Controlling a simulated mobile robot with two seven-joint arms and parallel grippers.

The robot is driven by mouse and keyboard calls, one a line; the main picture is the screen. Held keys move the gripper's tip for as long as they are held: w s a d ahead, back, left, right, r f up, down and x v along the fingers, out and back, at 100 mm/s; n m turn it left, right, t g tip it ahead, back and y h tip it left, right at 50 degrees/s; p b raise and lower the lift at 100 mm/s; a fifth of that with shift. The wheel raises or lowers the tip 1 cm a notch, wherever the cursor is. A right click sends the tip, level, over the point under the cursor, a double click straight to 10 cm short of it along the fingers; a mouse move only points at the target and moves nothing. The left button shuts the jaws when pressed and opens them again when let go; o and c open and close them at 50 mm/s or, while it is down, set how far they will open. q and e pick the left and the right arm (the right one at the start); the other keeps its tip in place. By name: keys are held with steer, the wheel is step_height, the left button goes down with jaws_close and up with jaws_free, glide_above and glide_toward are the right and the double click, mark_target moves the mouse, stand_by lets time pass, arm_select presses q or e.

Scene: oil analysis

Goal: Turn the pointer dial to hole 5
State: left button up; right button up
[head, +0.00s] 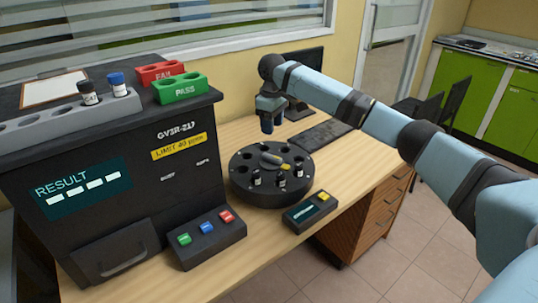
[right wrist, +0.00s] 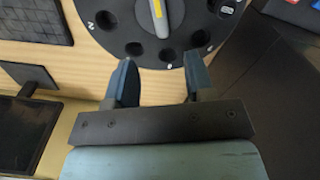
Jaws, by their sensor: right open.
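A round black carousel (head: 240,187) with a ring of holes stands on the desk, and several dark vials sit in its near holes. The pointer dial (head: 271,159), a grey bar with a yellow line, lies at its centre. My right gripper (head: 267,127) is open and empty, above and behind the carousel's far edge. In the right wrist view its fingers (right wrist: 161,82) are apart, near the rim, not touching the dial. My left gripper is out of view.
A black analyser (head: 120,160) with a RESULT display fills the left. A panel (head: 209,240) of coloured buttons and a small device (head: 299,217) with a yellow button stand in front of the carousel. A keyboard (head: 320,134) and a monitor (head: 305,82) are behind it.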

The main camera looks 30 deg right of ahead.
mark_target(272, 156)
step_height(272, 156, down, 11)
steer(key=shift+b, duration=1)
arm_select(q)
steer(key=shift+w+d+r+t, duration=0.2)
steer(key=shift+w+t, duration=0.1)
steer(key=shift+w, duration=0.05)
arm_select(e)
steer(key=shift+f, duration=0.35)
steer(key=shift+c, duration=0.5)
